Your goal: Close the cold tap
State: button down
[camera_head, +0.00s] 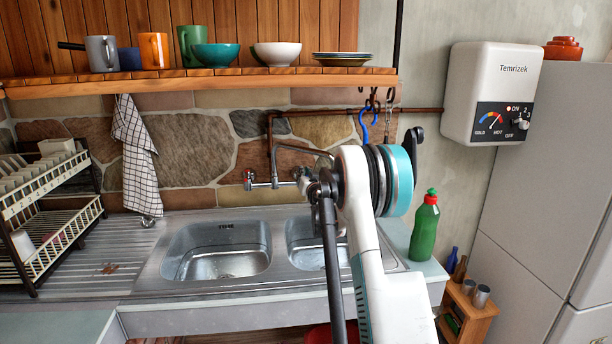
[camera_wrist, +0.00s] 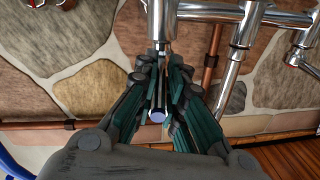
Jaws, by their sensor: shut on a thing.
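The wall mixer (camera_head: 272,182) is chrome, with a spout, above the steel sink. Its left tap (camera_head: 248,176) has a red mark; in the wrist view this tap (camera_wrist: 297,58) is at the right edge. The cold tap (camera_wrist: 157,116) shows in the wrist view as a slim chrome handle with a blue-rimmed end. My gripper (camera_wrist: 162,78) has its dark fingers on both sides of this handle and is shut on it. In the head view my gripper (camera_head: 307,183) is at the mixer's right end, and my arm covers much of the area. The exact finger contact is partly hidden.
A two-bowl sink (camera_head: 222,250) lies below the mixer. A green bottle (camera_head: 425,228) stands on the counter to the right of my arm. A dish rack (camera_head: 45,205) stands at left. A wooden shelf (camera_head: 200,83) with crockery and hooks hangs above.

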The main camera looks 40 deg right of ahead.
jog(key=shift+w+a+m+g+h, duration=0.2)
jog(key=shift+m+g+h, duration=0.15)
jog(key=shift+h, duration=0.2)
jog(key=shift+w+a+m+g+h, duration=0.15)
jog(key=shift+m+g+h, duration=0.1)
jog(key=shift+m+h, duration=0.25)
jog(key=shift+s, duration=0.15)
jog(key=c, duration=1.7)
grip_release()
jog(key=shift+o, duration=0.2)
jog(key=v, duration=1.2)
